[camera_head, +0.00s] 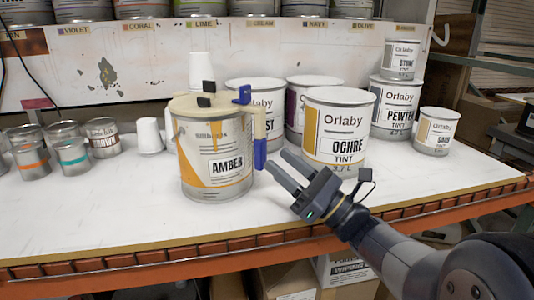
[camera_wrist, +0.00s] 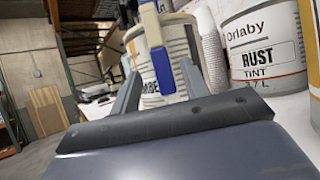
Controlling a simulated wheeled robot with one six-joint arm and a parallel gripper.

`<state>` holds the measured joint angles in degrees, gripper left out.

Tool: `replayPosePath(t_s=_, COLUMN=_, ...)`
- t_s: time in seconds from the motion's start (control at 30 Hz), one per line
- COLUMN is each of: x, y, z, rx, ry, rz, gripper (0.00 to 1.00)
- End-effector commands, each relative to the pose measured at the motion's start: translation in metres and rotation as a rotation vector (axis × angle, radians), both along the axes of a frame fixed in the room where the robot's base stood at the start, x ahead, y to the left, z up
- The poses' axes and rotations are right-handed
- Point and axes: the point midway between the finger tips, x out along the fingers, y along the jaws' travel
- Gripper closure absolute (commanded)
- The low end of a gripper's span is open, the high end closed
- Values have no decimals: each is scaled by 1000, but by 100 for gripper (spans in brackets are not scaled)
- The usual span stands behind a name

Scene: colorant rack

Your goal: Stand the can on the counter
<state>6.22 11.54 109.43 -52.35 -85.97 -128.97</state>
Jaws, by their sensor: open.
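The AMBER can (camera_head: 200,160) stands upright on the white counter (camera_head: 130,215), left of centre in the head view. My gripper (camera_head: 278,161) is open and empty, just right of the handle and in front of the OCHRE can. In the wrist view, the blue handle (camera_wrist: 165,72) appears between the fingers, with the AMBER can (camera_wrist: 182,45) behind it. I cannot tell whether a finger touches the handle.
The OCHRE can (camera_head: 340,128) and several other Orlaby cans stand behind and right. Small tins (camera_head: 75,158) and a white cup (camera_head: 149,136) are at left. The counter's orange front edge (camera_head: 150,257) is near. A labelled shelf (camera_head: 130,55) runs along the back. The front-left counter is clear.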

Motion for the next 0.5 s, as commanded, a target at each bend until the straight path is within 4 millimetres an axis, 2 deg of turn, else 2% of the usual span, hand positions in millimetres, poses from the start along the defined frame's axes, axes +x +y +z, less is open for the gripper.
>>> replayPosePath(t_s=0.03, x=-4, y=-10, z=-7, rx=0, ry=1, rz=-5, gripper=56)
replayPosePath(t_s=0.2, x=-16, y=-29, z=-20, rx=0, ry=0, rz=-4, gripper=56)
replayPosePath(t_s=0.5, x=-25, y=-42, z=-27, rx=0, ry=-2, rz=0, gripper=56)
